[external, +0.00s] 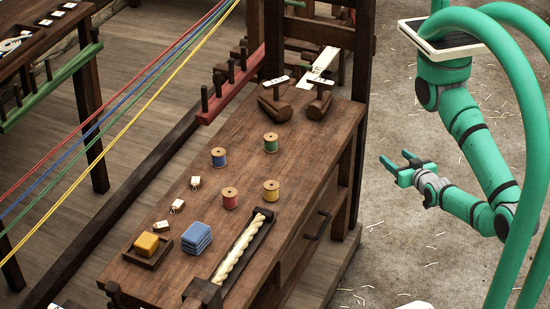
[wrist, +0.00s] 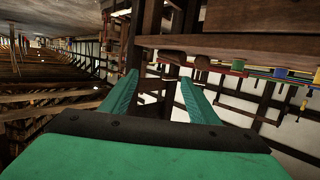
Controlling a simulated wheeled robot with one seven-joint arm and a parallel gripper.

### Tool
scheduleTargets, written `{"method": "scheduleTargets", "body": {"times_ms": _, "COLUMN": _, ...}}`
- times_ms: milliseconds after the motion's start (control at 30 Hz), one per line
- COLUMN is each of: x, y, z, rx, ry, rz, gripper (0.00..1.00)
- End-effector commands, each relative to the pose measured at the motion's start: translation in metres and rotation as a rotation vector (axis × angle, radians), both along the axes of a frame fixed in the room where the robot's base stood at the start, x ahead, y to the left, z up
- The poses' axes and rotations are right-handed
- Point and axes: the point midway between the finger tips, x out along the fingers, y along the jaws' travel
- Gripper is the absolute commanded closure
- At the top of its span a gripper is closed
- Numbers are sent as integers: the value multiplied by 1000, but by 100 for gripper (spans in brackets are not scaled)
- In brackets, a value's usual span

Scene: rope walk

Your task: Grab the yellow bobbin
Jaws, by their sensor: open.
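The yellow bobbin (external: 271,191), a wooden spool with yellow thread, stands upright on the workbench (external: 190,248) near its right edge. A red bobbin (external: 230,199) stands to its left, a green bobbin (external: 270,143) behind it and a blue bobbin (external: 218,158) at the back left. My gripper (external: 396,161) is open and empty, off the bench to its right and well apart from the yellow bobbin. In the wrist view the two fingers (wrist: 157,84) are spread with nothing between them. I cannot clearly make out the yellow bobbin in the wrist view.
A tray with pale rope (external: 240,247), a blue folded stack (external: 196,237) and a yellow block in a small tray (external: 147,244) lie toward the near end. Wooden tools (external: 294,103) lie at the far end. A frame post (external: 362,105) rises beside the bench. The floor around my gripper is clear.

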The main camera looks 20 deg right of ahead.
Motion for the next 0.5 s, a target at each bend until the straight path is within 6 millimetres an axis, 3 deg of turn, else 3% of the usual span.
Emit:
{"method": "scheduleTargets", "body": {"times_ms": 267, "x": 8, "y": 2, "z": -4, "rx": -4, "ry": 7, "rz": 18, "gripper": 45}}
{"method": "scheduleTargets", "body": {"times_ms": 500, "x": 61, "y": 27, "z": -30, "rx": -27, "ry": 64, "rz": 165, "gripper": 45}}
